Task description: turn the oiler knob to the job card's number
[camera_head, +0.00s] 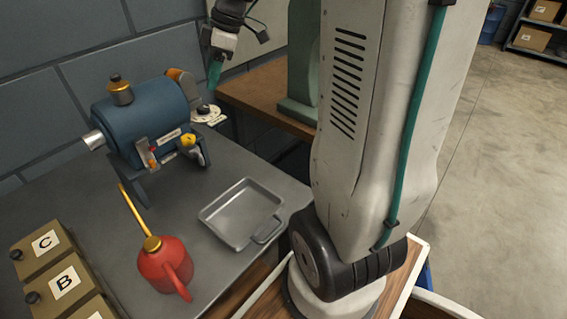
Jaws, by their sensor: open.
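A blue cylindrical casing (146,115) stands on the grey bench. A brass oiler cup (120,90) with a dark top sits on it. A white dial with a small dark knob (205,110) is at the casing's right end; its numbers are too small to read. My gripper (214,76), with teal fingers, is above the dial and apart from it. It is open, with nothing seen in it; the gap between its fingers is hard to make out. I cannot pick out a job card for certain; small white labels (169,136) on the casing front are unreadable.
A red oil can (164,264) with a long brass spout stands in front of the casing. An empty grey tray (213,214) lies to its right. Boxes marked C (32,258) and B (57,299) are at lower left. A grey wall is behind; my arm hides much of the right.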

